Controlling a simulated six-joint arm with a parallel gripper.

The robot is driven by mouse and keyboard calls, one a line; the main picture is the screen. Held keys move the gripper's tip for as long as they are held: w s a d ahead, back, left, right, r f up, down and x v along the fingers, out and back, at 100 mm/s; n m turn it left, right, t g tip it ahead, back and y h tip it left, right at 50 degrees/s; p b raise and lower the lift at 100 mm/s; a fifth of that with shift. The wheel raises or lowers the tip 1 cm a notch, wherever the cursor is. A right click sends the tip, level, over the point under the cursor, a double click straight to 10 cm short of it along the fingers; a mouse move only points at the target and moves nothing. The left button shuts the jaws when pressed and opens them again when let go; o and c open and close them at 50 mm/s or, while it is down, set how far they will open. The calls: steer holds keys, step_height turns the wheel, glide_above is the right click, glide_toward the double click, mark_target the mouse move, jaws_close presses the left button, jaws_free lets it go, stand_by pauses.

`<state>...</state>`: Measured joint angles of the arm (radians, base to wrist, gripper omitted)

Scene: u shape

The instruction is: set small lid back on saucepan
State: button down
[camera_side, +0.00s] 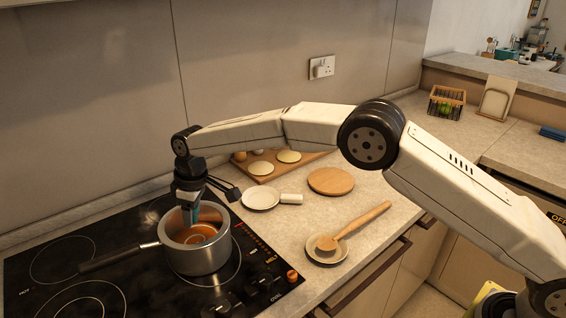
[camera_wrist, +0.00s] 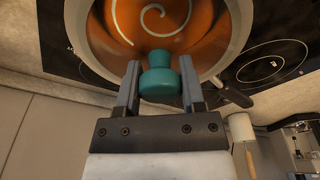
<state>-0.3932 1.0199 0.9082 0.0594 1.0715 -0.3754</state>
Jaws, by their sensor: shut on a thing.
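The steel saucepan (camera_side: 200,255) stands on the black hob, its dark handle pointing left. It is uncovered and holds orange soup with a pale swirl; the soup also fills the top of the wrist view (camera_wrist: 195,40). My gripper (camera_side: 188,215) points down over the pan opening. In the wrist view my gripper (camera_wrist: 160,82) is shut on a teal knobbed thing (camera_wrist: 160,75). No lid can be clearly made out.
A tray with several pale rounds (camera_side: 270,172) is behind. The wall is close behind.

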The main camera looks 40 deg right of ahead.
jaws_free()
steer(key=shift+f, duration=0.1)
stand_by(0.4)
steer(key=shift+r, duration=4.05)
